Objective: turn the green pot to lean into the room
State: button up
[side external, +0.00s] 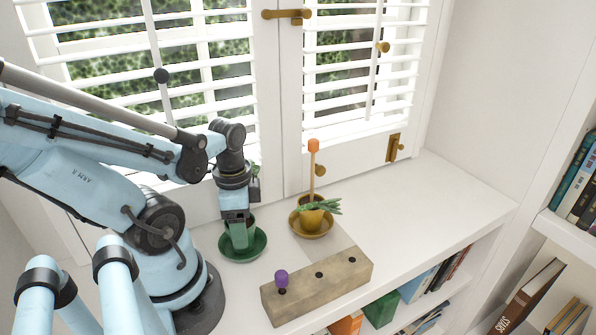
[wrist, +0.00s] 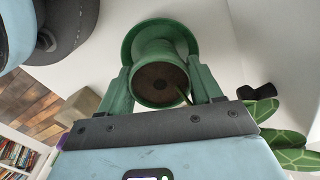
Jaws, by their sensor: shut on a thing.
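The green pot (side external: 239,239) stands on its green saucer (side external: 262,247) on the white sill, left of the yellow pot. My gripper (side external: 239,230) reaches down over it and is shut on it. In the wrist view, the green pot (wrist: 160,72) shows its dark soil between the two green fingers of my gripper (wrist: 162,80), with the saucer (wrist: 131,36) beyond. A thin stem rises from the soil. Large green leaves (wrist: 285,138) show at the lower right of the wrist view. In the side view the plant is mostly hidden behind my wrist, towards the window.
A yellow pot (side external: 311,216) on a saucer (side external: 327,232) holds a leafy plant and an orange-tipped stick (side external: 313,165). A wooden block (side external: 330,284) with holes and a purple-topped peg (side external: 281,279) lies in front. Shutters stand behind. The sill is clear at right.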

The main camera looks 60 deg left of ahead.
jog(key=o, duration=1.3)
jog(key=shift+o, duration=0.2)
jog(key=shift+r, duration=0.15)
notch_tip(320, 180, up, 12)
jog(key=shift+f, duration=5.95)
